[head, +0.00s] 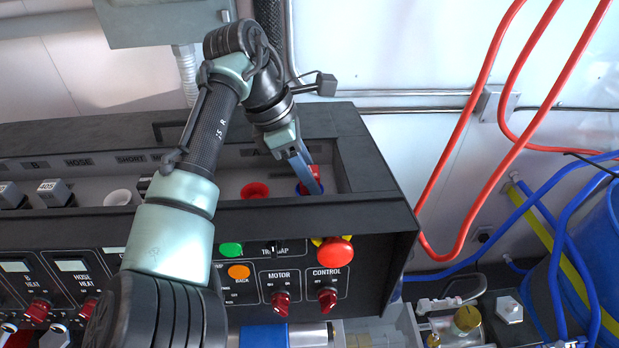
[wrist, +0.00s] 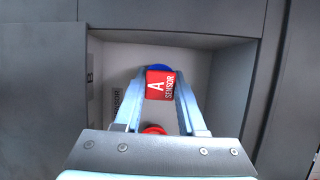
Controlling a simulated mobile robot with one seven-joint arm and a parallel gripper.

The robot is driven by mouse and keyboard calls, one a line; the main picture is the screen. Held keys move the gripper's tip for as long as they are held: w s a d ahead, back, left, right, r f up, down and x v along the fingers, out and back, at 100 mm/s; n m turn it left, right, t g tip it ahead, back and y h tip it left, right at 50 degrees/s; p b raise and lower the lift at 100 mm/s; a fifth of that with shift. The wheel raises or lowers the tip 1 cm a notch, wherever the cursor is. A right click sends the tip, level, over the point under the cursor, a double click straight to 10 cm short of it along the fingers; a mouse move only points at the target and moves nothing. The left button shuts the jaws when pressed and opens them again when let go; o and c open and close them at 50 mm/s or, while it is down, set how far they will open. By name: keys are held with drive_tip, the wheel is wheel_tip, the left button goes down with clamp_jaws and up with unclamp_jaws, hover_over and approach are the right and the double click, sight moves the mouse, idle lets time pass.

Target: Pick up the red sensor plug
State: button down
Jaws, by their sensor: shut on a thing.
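The red sensor plug (wrist: 160,84) shows in the wrist view with a white "A" and "SENSOR" on its face. It is between the two blue fingers of my gripper (wrist: 158,92), which are shut on it. A blue ring (wrist: 158,68) shows just behind the plug. In the head view my gripper (head: 312,184) reaches down into the right end of the recessed panel, and a bit of the red plug (head: 315,171) shows beside the fingers. The plug is at the blue ring; I cannot tell whether it is seated in it or lifted.
An empty red socket (head: 255,190) sits left of the plug, and a white socket (head: 118,197) farther left. The black cabinet walls (head: 370,175) enclose the recess closely. A red emergency knob (head: 334,250) projects from the front. Red hoses (head: 470,120) hang at right.

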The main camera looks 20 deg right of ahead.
wheel_tip(320, 180, up, 15)
drive_tip(key=p, duration=0.4)
drive_tip(key=shift+p, duration=0.35)
